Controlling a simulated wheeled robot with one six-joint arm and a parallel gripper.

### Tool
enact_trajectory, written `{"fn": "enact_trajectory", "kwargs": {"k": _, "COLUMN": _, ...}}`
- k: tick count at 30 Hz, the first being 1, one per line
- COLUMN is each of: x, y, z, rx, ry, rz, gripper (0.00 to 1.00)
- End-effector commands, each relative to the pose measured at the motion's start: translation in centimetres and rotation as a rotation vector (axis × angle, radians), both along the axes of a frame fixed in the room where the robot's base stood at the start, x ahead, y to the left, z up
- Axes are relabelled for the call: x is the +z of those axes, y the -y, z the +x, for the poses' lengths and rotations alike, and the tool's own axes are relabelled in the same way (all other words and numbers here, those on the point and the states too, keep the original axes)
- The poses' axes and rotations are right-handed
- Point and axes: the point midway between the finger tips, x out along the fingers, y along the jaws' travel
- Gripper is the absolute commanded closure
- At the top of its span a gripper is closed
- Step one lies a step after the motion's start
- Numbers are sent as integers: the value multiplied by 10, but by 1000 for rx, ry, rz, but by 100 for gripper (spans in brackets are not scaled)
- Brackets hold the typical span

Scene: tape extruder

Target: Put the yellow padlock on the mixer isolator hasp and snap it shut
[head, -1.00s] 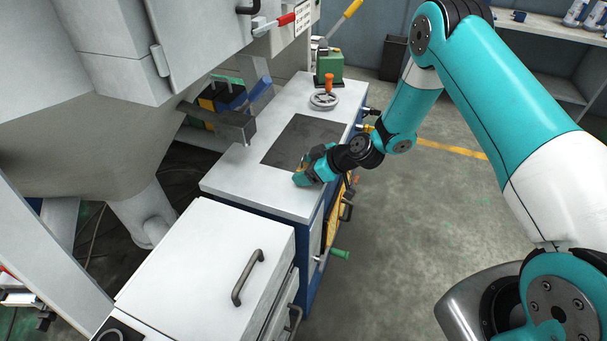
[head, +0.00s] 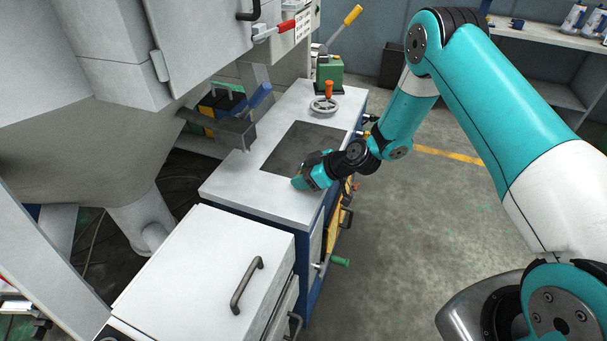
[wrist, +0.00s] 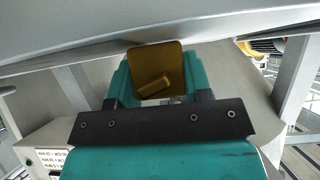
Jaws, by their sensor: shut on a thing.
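The yellow padlock (wrist: 155,62) shows in the wrist view as a dark yellow block with a raised bar on its near face. My gripper (wrist: 150,82) is shut on it, one teal finger on each side. I cannot make out its shackle. In the head view my gripper (head: 302,180) is over the near part of the grey-white bench top, and the padlock is hidden there. A red-handled lever (head: 281,27) sits on the grey machine housing at the top, beside a white sign. I cannot make out the mixer isolator hasp for certain.
A white cabinet (head: 200,270) stands in front. In the wrist view a grey sloping surface (wrist: 100,30) lies just beyond the padlock. Floor at right is clear.

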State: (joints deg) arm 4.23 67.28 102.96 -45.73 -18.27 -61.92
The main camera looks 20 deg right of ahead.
Motion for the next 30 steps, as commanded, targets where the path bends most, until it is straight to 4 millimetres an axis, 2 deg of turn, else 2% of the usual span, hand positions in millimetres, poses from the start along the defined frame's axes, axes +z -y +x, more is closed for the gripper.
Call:
{"fn": "enact_trajectory", "kwargs": {"k": 24, "x": 36, "y": 0, "z": 0, "rx": 0, "ry": 1, "rz": 1, "gripper": 96}}
{"fn": "enact_trajectory", "kwargs": {"k": 30, "x": 38, "y": 0, "z": 0, "rx": 0, "ry": 1, "rz": 1, "gripper": 96}}
